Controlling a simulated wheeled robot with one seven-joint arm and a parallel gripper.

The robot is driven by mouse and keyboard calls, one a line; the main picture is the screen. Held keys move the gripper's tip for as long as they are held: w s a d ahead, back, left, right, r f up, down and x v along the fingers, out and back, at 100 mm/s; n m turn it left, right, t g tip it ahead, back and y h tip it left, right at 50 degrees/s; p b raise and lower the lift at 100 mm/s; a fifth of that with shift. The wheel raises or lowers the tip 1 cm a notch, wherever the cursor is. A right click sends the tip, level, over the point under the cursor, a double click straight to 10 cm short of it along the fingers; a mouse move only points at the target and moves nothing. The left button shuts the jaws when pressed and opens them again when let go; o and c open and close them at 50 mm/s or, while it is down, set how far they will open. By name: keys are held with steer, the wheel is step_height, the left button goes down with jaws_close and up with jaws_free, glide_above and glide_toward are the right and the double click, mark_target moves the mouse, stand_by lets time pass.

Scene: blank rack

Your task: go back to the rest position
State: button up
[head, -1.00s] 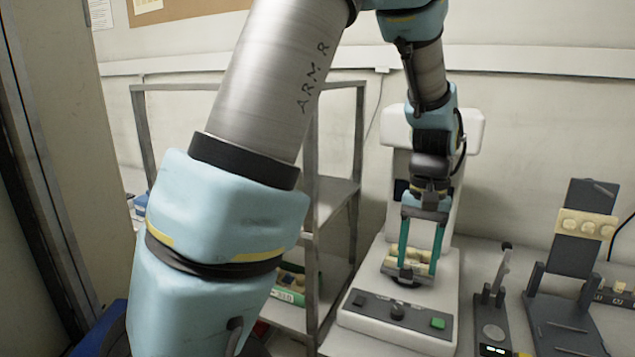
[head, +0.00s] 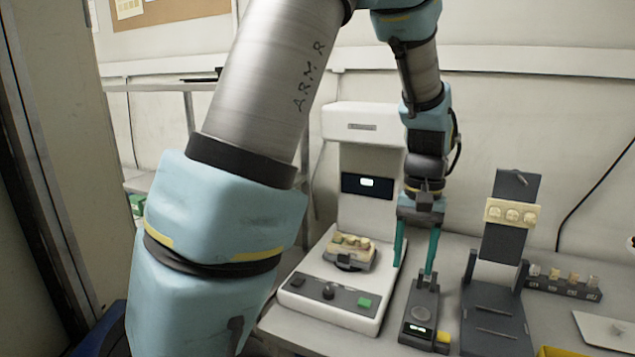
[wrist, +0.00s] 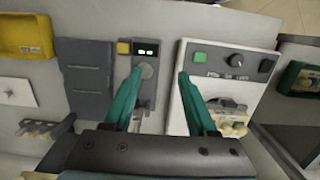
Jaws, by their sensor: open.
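My gripper (head: 416,262) is open and empty, its two teal fingers pointing down above the bench. In the wrist view my gripper (wrist: 157,75) has one finger over the dark device (wrist: 147,72) and the other at the edge of the white machine (wrist: 215,85). A cream block with tooth-like pieces (head: 350,250) sits on the white machine, apart from the fingers.
A dark stand (head: 497,310) holding a cream tooth strip (head: 512,213) is close on the right. A rack of small pieces (head: 565,283), a pale plate (head: 606,331) and a yellow tray (head: 565,351) lie further right. A metal shelf (head: 160,87) stands at the left.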

steer(key=a+n+t, duration=0.2)
steer(key=a+n, duration=0.1)
steer(key=a, duration=2.1)
steer(key=shift+a+f+n+t+h, duration=0.3)
steer(key=shift+a+t, duration=0.05)
steer(key=shift+t, duration=0.05)
